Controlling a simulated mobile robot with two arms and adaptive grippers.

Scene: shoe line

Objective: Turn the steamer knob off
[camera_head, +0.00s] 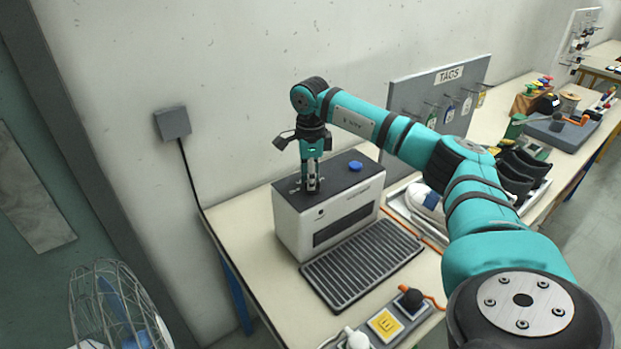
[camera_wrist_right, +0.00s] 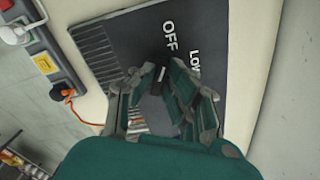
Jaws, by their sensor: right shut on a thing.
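The steamer (camera_head: 291,228) is a white box with a dark top and a dark front slot, standing on the bench. My right gripper (camera_head: 312,187) points straight down onto the left part of its top. In the right wrist view, my right gripper (camera_wrist_right: 157,82) is shut on the steamer knob (camera_wrist_right: 161,74), which is mostly hidden between the fingers; a small pale mark shows there. The word OFF (camera_wrist_right: 169,36) and the word LOW (camera_wrist_right: 195,63) are printed beside the fingertips. I cannot tell exactly where the knob points. My left gripper is not in view.
A blue cap (camera_head: 355,165) sits on the steamer's top, right of my gripper. A ribbed dark grille (camera_head: 362,265) lies in front. A power strip (camera_head: 385,324) with an orange cord is at the bench's front edge. A wire fan (camera_head: 115,305) stands lower left.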

